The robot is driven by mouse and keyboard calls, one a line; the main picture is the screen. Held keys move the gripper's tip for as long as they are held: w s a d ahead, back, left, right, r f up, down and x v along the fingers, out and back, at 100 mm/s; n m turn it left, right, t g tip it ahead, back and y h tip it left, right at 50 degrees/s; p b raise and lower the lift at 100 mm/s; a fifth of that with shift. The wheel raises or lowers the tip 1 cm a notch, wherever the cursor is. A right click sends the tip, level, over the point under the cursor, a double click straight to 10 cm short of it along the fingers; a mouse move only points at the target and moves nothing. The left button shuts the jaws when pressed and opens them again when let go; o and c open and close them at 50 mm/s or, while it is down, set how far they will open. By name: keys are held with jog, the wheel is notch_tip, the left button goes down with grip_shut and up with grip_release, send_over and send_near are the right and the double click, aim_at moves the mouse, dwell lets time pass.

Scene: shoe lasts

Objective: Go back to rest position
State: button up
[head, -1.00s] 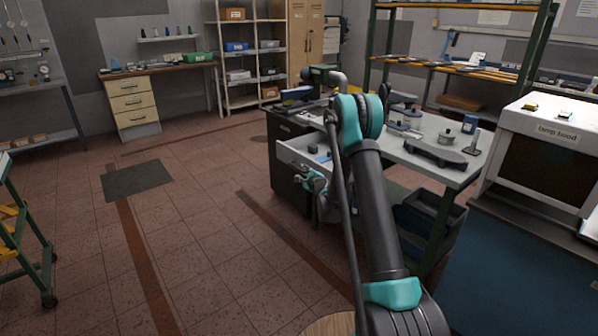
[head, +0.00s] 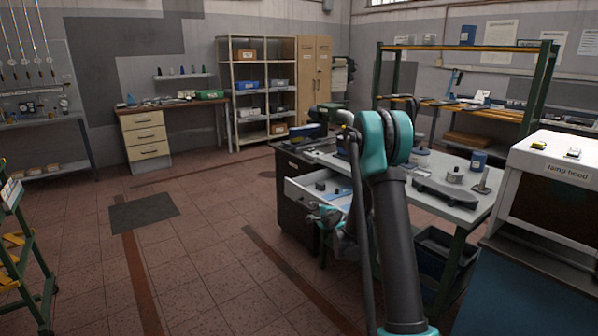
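My arm, dark grey with teal joints, rises in front of the workbench in the head view. My gripper (head: 328,219) is small and partly behind my arm link, in front of the bench drawer. Its fingers are too small and dark to tell whether they are open or shut, and I see nothing clearly held. The white drawer (head: 305,197) stands pulled out of the dark cabinet and holds a few small dark and blue items. I cannot tell whether the gripper touches the drawer.
The workbench (head: 473,213) carries several tools and shoe-last pieces. A dark bin (head: 437,258) sits under the bench. A green and yellow step ladder (head: 22,255) is at the left edge.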

jog(key=s+d+r+n+g+h, duration=0.15)
jog(key=s+n, duration=0.35)
jog(key=s, duration=0.5)
jog(key=s+d+r+n+g, duration=0.2)
jog(key=s+r+n+g, duration=0.15)
jog(key=s, duration=0.65)
jog(key=s+d+f+n+g+h, duration=0.1)
jog(key=s+d+n, duration=0.1)
jog(key=s, duration=0.7)
jog(key=s+d+f+n+g+h, duration=0.1)
jog(key=s+d+f+n, duration=0.1)
jog(key=s, duration=0.7)
jog(key=s+d+f+n+g+h, duration=0.1)
jog(key=s+d+f+n+g, duration=0.1)
jog(key=s+n, duration=0.3)
jog(key=s+d, duration=0.1)
jog(key=s, duration=0.3)
jog(key=shift+d, duration=0.35)
